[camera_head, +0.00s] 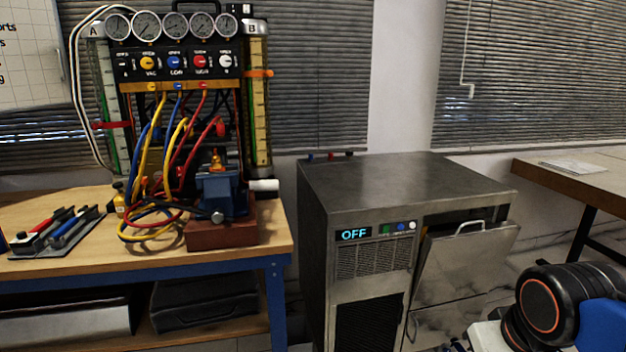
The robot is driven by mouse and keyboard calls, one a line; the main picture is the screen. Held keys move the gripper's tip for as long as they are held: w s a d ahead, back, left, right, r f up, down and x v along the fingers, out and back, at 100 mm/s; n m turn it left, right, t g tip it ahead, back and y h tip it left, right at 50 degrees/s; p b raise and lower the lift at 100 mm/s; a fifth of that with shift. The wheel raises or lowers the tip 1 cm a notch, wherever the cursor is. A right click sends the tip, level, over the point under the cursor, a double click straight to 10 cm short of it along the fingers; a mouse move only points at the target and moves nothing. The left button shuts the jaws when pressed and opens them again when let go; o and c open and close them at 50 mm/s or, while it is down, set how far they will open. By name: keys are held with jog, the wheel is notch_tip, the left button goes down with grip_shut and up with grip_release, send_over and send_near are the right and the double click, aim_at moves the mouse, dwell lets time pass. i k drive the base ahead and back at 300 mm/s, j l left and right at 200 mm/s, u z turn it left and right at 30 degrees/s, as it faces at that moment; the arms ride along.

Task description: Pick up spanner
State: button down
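I cannot make out a spanner for certain. A grey tray (82,242) at the left end of the wooden workbench (272,238) holds tools with red (42,226) and blue (68,228) parts; they are too small to name. My gripper is not in view. Part of my own arm shows at the lower right, well apart from the bench.
A gauge rig (178,64) with coloured hoses (150,232) and a blue vice (222,192) stand on the bench. A metal cabinet (410,185) reading "OFF" stands right of it, its front panel (465,258) tilted out. Another table (590,180) is at the far right.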

aim_at(68, 226)
jog(key=u, duration=1.6)
